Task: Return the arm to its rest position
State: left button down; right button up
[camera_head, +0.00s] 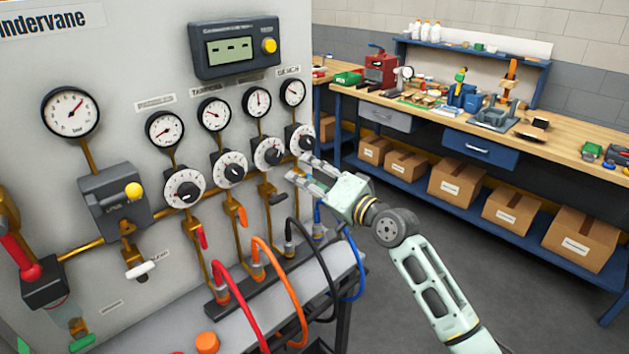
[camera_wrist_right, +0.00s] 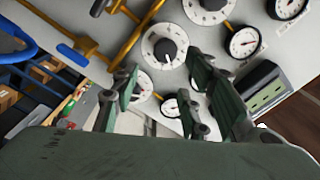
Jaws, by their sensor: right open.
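My right gripper (camera_head: 312,175) is open and empty in the head view. Its fingers point left toward the panel, close to the rightmost black-and-white knob (camera_head: 300,139) and the knob beside it (camera_head: 268,153). I cannot tell from the head view whether a fingertip touches a knob. In the right wrist view the two fingers of the gripper (camera_wrist_right: 165,95) stand apart. A knob (camera_wrist_right: 166,46) shows beyond them, with nothing held between the fingers. My right arm reaches in from the bottom right. My left gripper is not in view.
The grey panel (camera_head: 130,70) carries several gauges, knobs, and a digital display (camera_head: 235,48). Red, orange, black and blue hoses (camera_head: 280,280) hang below the knobs. A workbench (camera_head: 450,120) with tools and cardboard boxes stands at the back right. Grey floor (camera_head: 480,240) lies open between.

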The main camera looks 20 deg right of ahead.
jog(key=shift+v, duration=0.9)
